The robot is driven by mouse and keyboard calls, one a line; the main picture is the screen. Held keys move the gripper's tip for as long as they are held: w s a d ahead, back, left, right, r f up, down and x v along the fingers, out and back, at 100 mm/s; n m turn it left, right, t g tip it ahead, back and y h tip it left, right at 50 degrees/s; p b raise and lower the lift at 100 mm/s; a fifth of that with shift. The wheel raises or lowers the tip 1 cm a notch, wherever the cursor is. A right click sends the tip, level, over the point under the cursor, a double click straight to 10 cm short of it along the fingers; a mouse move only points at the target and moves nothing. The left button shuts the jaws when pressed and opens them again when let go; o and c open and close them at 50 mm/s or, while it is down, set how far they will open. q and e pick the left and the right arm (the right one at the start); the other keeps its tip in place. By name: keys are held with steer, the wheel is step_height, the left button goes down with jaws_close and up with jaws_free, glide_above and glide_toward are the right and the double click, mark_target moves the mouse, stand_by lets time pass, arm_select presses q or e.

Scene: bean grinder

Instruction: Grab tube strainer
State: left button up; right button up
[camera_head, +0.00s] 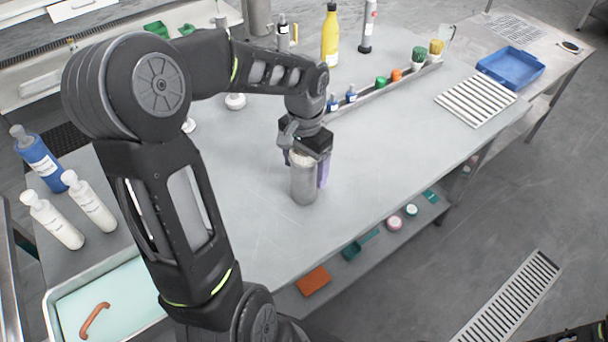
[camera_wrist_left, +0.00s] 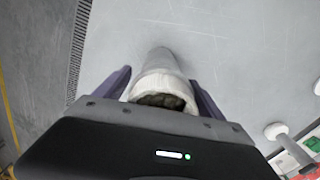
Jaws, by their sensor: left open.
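The tube strainer looks to be the upright grey metal cylinder (camera_head: 303,184) on the grey table (camera_head: 240,217). My left gripper (camera_head: 311,168) is open and reaches down over its top, with one purple finger showing at its right side. In the left wrist view, the cylinder (camera_wrist_left: 160,75) lies between the two purple fingers (camera_wrist_left: 160,92), with a gap on at least the left side. Its near end shows a pale rim and a dark opening. Whether the fingers touch it is not clear.
A narrow rack (camera_head: 385,88) with small bottles and brushes stands behind. A yellow bottle (camera_head: 330,38) is at the back. A blue tray (camera_head: 510,66) and a white slatted rack (camera_head: 476,101) are at the right. White bottles (camera_head: 52,221) stand at the left. The table's front middle is clear.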

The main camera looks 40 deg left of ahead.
arm_select(q)
steer(key=c, duration=1.6)
steer(key=shift+r, duration=0.15)
step_height(320, 180, up, 10)
steer(key=shift+f+b, duration=0.1)
steer(key=shift+b, duration=0.35)
